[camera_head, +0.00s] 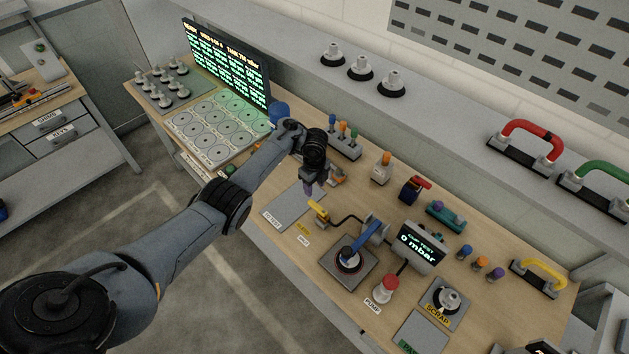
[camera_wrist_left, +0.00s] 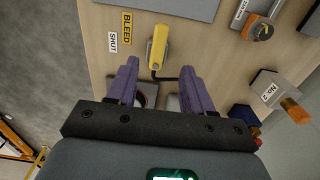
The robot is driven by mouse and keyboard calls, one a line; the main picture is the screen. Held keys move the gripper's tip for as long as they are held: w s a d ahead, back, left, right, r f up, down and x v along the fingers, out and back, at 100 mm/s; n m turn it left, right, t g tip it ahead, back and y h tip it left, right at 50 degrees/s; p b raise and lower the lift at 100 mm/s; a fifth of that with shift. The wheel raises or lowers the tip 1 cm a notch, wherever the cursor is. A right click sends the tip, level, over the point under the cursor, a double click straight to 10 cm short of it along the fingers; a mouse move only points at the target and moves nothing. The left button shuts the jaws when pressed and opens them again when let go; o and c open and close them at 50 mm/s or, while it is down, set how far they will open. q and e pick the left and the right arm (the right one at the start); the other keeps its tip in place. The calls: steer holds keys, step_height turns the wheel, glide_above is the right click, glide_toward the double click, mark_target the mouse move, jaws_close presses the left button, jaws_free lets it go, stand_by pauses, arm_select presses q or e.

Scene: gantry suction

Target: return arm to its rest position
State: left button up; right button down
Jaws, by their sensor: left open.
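My left arm reaches in from the left over the workbench (camera_head: 262,228). Its gripper (camera_head: 313,190) hangs above the bench, pointing down, near the yellow bleed lever (camera_head: 319,211). In the left wrist view the two purple fingers (camera_wrist_left: 157,75) are spread apart with nothing held between them. The yellow lever (camera_wrist_left: 157,47) lies just beyond the fingertips, apart from them as far as I can see. My right gripper does not show.
A cup test stand (camera_head: 347,262) with a display reading 0 mbar and a red pump button (camera_head: 385,289) are right of the gripper. A disc-marked tray (camera_head: 215,125) and a lit screen (camera_head: 226,62) are back left. A shelf (camera_head: 430,110) runs behind the bench.

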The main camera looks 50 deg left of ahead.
arm_select(q)
steer(key=shift+r, duration=0.45)
steer(key=shift+f, duration=0.1)
steer(key=s+d+f+n+t+y+p, duration=0.2)
steer(key=s+d+n+p, duration=0.4)
steer(key=s+d, duration=0.6)
steer(key=s+d+r+n+h+p, duration=0.1)
steer(key=s+d+r+n, duration=0.3)
steer(key=s+r, duration=0.3)
steer(key=s+d+r+n+t+h+p, duration=0.1)
steer(key=s+d+r+n, duration=0.4)
steer(key=s, duration=0.5)
step_height(320, 180, up, 3)
steer(key=shift+s+d+f+n+t, duration=0.2)
steer(key=shift+d+n+t, duration=0.1)
steer(key=shift+d, duration=0.6)
